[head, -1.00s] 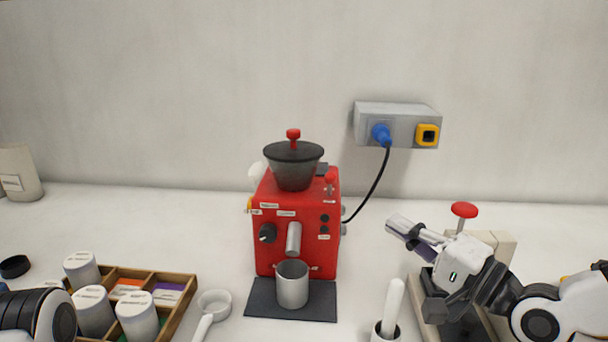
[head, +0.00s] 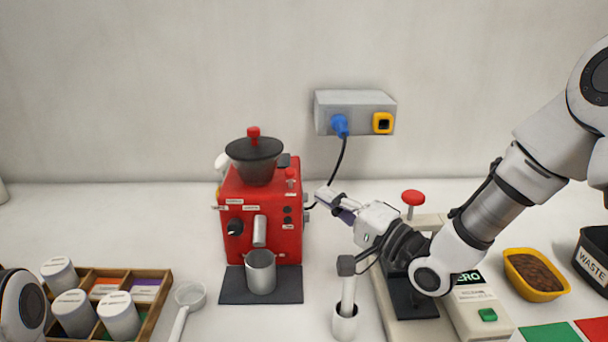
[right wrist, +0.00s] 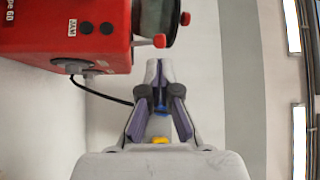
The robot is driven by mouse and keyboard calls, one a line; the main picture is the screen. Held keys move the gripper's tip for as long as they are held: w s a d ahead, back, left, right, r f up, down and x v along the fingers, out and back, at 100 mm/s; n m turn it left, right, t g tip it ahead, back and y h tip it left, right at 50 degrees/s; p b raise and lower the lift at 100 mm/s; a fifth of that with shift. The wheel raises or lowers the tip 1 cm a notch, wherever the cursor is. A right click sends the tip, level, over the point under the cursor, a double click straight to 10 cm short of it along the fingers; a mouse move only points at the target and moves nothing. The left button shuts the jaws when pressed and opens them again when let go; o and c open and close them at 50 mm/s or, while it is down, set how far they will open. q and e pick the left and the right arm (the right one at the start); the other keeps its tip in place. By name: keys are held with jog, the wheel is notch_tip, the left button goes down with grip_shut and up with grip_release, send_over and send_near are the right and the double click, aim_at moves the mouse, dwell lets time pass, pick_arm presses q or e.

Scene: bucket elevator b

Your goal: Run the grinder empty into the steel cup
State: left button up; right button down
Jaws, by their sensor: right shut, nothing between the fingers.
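The red grinder (head: 262,200) stands at the back centre, with a dark lidded hopper (head: 255,165) on top and a silver spout (head: 260,231) in front. The steel cup (head: 261,272) stands upright below the spout on a dark mat (head: 234,287); its contents cannot be seen. My right gripper (head: 325,193) is shut and empty, just right of the grinder and apparently apart from it. In the right wrist view its fingertips (right wrist: 158,64) meet beside the grinder body (right wrist: 85,35). My left gripper is out of view.
A grey wall socket box (head: 355,112) holds a blue plug (head: 339,124) with a black cable. A red-knobbed device (head: 413,198) and a scale (head: 483,318) lie under my right arm. A jar rack (head: 155,306), a scoop (head: 190,295) and a white holder (head: 345,323) stand in front.

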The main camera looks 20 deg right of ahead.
aim_at(294, 174)
jog(key=x, duration=0.5)
jog(key=shift+r+p, duration=0.15)
jog(key=shift+p, duration=0.25)
jog(key=shift+w+a, duration=0.25)
jog(key=shift+w, duration=0.25)
